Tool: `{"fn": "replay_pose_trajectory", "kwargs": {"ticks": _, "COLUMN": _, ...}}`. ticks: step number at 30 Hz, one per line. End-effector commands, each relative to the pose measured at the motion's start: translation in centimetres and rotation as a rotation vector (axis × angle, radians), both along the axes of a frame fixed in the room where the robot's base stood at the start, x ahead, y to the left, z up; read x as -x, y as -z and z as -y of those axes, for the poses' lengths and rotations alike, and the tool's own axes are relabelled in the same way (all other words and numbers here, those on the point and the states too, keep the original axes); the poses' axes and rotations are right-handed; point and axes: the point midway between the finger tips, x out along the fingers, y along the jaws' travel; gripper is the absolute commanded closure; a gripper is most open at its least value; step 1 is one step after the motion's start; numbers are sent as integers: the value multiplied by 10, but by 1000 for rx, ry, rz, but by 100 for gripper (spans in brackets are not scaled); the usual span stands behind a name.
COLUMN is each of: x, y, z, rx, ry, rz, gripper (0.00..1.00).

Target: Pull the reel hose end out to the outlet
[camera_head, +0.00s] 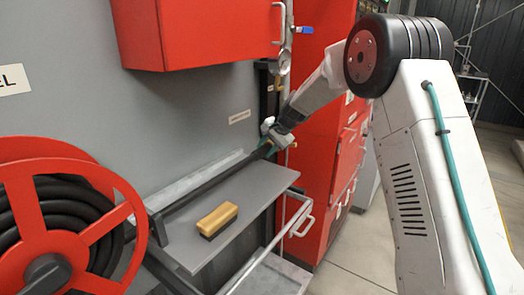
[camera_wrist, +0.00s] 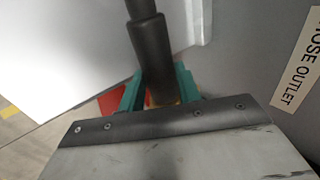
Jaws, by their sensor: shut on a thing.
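The red hose reel (camera_head: 68,225) with coiled black hose stands at the left in the head view. The black hose (camera_head: 205,184) runs from it, along the wall above the grey shelf, to my gripper (camera_head: 269,143). In the wrist view the dark hose end (camera_wrist: 152,50) lies between the teal fingers of my gripper (camera_wrist: 160,88), which is shut on it. A "HOSE OUTLET" label (camera_wrist: 297,62) is on the grey panel at the right there. A small brass-coloured fitting (camera_head: 278,84) is above my gripper in the head view; I cannot tell whether it is the outlet.
A grey shelf (camera_head: 255,184) bears a yellow-brown brush or block (camera_head: 217,219). A red box (camera_head: 200,32) hangs on the wall above. Red cabinets (camera_head: 325,130) with handles stand behind my arm. A metal rail (camera_head: 290,220) is below the shelf. Floor is clear at lower right.

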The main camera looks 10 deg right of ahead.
Motion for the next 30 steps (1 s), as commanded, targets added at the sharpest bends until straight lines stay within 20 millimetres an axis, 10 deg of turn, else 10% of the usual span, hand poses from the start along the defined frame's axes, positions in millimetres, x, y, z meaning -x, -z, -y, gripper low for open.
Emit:
{"fn": "replay_pose_trajectory", "kwargs": {"ticks": 11, "x": -3, "y": -2, "z": 8, "rx": 2, "ry": 8, "rz": 7, "gripper": 100}}
{"fn": "replay_pose_trajectory", "kwargs": {"ticks": 12, "x": -3, "y": -2, "z": 8, "rx": 2, "ry": 8, "rz": 7, "gripper": 56}}
{"fn": "replay_pose_trajectory", "kwargs": {"ticks": 14, "x": -3, "y": -2, "z": 8, "rx": 2, "ry": 9, "rz": 7, "gripper": 45}}
{"fn": "replay_pose_trajectory", "kwargs": {"ticks": 30, "x": 12, "y": -32, "z": 18, "rx": 2, "ry": 6, "rz": 7, "gripper": 45}}
